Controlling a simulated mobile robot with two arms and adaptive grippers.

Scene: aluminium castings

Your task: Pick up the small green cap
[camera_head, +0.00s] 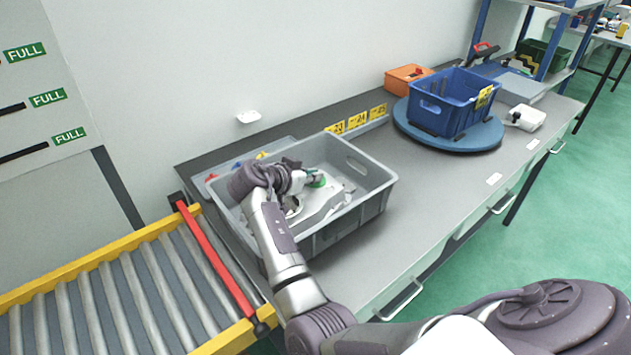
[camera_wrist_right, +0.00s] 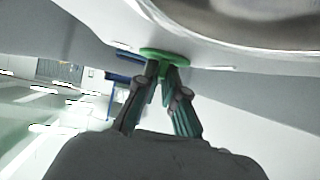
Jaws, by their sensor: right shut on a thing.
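The small green cap (camera_head: 318,180) shows in the head view inside the grey crate (camera_head: 374,196), at the tip of my right gripper (camera_head: 308,177). In the right wrist view the green cap (camera_wrist_right: 165,54) is a flat green disc with a stem between the two fingertips of my right gripper (camera_wrist_right: 163,72). The fingers are shut on it. The cap is against or very close to a pale casting (camera_head: 326,204), which also fills the top of the wrist view (camera_wrist_right: 230,60); I cannot tell whether they touch. My left gripper is not in view.
The crate walls surround my right gripper on the grey workbench (camera_head: 420,190). A roller conveyor (camera_head: 130,290) with a red bar (camera_head: 215,262) lies at left. A blue crate (camera_head: 440,118) stands on a round blue turntable (camera_head: 470,142) further right. The bench between them is clear.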

